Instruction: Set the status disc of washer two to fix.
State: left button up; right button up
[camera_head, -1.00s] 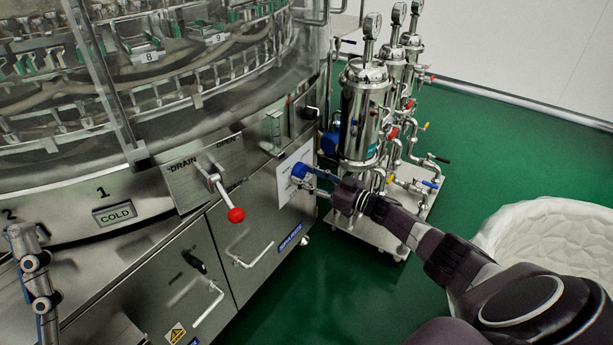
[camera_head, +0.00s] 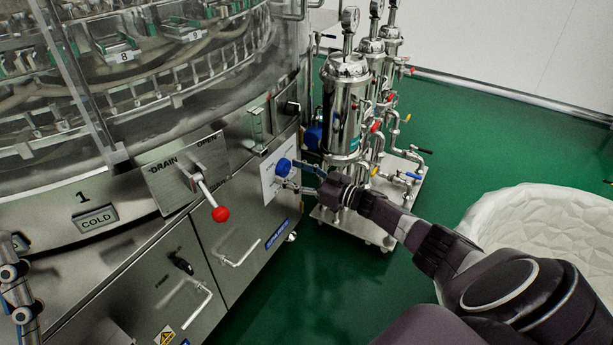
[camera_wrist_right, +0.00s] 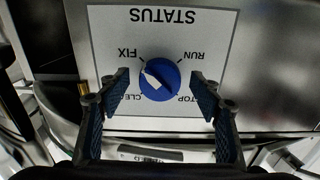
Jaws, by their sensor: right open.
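The blue status disc (camera_head: 283,167) sits on a white label plate (camera_head: 270,186) on the washer front. In the right wrist view the disc (camera_wrist_right: 160,79) appears upside down, with the words STATUS, FIX, RUN, STOP and CLEAN around it. Its white mark lies along the line between FIX and STOP, with the broader part towards FIX. My right gripper (camera_head: 304,178) is at the disc. In the wrist view its open fingers (camera_wrist_right: 161,93) stand on either side of the disc, with gaps showing. The fingertips hide part of the lower words.
A red-knobbed drain lever (camera_head: 219,213) and a COLD sign (camera_head: 96,219) are left of the disc. A wheeled steel filter unit (camera_head: 345,115) stands close behind my right gripper. A white tub (camera_head: 545,225) is at the right. Green floor is clear between them.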

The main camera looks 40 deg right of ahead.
jog(key=v, duration=1.1)
jog(key=shift+s, duration=0.2)
jog(key=shift+d, duration=0.15)
